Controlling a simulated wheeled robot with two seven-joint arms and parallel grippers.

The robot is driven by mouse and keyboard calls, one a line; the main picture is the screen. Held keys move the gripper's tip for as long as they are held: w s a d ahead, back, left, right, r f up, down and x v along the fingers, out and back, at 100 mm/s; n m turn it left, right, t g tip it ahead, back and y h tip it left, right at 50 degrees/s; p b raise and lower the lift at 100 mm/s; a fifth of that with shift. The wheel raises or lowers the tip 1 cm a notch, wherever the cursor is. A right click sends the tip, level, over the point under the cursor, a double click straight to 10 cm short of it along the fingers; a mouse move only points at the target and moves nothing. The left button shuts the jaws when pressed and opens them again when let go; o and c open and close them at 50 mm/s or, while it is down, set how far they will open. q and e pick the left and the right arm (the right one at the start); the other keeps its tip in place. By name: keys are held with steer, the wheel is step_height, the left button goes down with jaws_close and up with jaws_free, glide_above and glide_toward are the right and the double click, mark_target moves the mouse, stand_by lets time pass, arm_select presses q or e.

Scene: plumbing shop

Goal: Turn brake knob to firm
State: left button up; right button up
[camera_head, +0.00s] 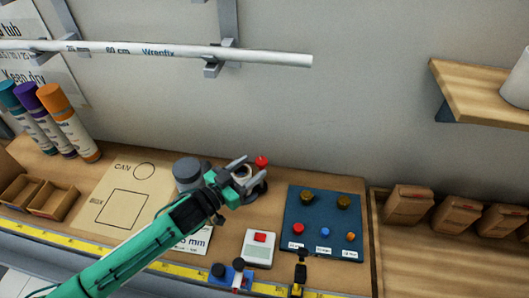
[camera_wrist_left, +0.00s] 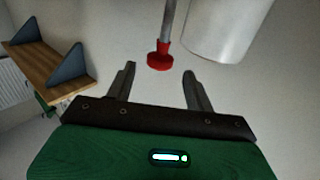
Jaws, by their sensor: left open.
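A red knob (camera_head: 262,162) shows just beyond the fingertips of my left gripper (camera_head: 254,167) in the head view. In the left wrist view a red knob (camera_wrist_left: 160,60) on a grey rod (camera_wrist_left: 168,22) appears between and just beyond the open fingers (camera_wrist_left: 160,70). The fingers look apart from it, and nothing is held. I see no readable brake or firm marking. The gripper and a dark round part hide the area below the knob. My right gripper is not in view.
A blue panel (camera_head: 310,222) with knobs and coloured buttons lies to the right. A white box with a red button (camera_head: 259,250) is in front. A grey can (camera_head: 187,173) stands close to my left wrist. A pipe (camera_head: 200,53) is on the wall.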

mark_target(264, 158)
arm_select(q)
steer(key=p+x, duration=0.1)
steer(key=x, duration=0.4)
steer(key=shift+w+d+r, duration=0.1)
steer(key=shift+w+d, duration=0.1)
steer(key=shift+d, duration=0.15)
steer(key=shift+w+d, duration=0.15)
steer(key=shift+w, duration=0.05)
steer(key=shift+d, duration=0.15)
steer(key=shift+w, duration=0.1)
steer(key=c, duration=1)
steer(key=shift+o, duration=0.2)
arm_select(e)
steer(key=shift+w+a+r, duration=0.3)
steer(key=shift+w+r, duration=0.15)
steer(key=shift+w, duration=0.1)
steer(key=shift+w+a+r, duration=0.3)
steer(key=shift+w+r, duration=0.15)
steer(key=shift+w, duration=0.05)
